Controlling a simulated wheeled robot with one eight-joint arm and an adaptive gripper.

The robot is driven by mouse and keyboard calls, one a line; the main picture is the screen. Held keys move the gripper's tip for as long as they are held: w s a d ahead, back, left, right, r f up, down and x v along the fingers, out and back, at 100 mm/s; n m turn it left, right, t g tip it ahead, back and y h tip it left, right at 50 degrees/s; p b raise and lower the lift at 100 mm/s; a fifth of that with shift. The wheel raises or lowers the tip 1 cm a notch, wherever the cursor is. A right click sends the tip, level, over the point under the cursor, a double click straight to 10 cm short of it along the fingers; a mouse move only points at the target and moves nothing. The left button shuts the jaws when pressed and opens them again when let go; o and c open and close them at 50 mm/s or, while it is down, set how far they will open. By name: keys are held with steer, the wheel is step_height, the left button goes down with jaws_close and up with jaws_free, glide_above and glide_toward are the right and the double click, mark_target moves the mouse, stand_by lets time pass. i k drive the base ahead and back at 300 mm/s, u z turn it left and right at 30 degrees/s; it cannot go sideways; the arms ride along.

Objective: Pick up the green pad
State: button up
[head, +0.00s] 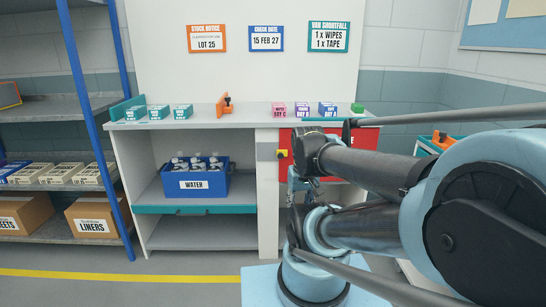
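A small bright green block (357,107), the only plainly green thing that could be the pad, sits at the right end of the pale counter (225,123). It is small here, so I cannot make out its shape well. My arm crosses the right half of the view, below and in front of that end of the counter. The small parts at the arm's far end, in front of the red panel, are cluttered and partly hidden. I cannot make out my gripper's fingers or whether they hold anything. The green block stands apart from the arm in the picture.
Pink, purple and blue boxes (328,109) stand left of the green block. An orange holder (225,104) and several teal boxes (158,112) are further left. A blue water crate (195,185) sits below. A blue-post shelf (52,108) stands left; floor before the counter is clear.

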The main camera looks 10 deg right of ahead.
mark_target(357, 109)
steer(key=z, duration=0.75)
steer(key=i, duration=1)
steer(key=z, duration=0.6)
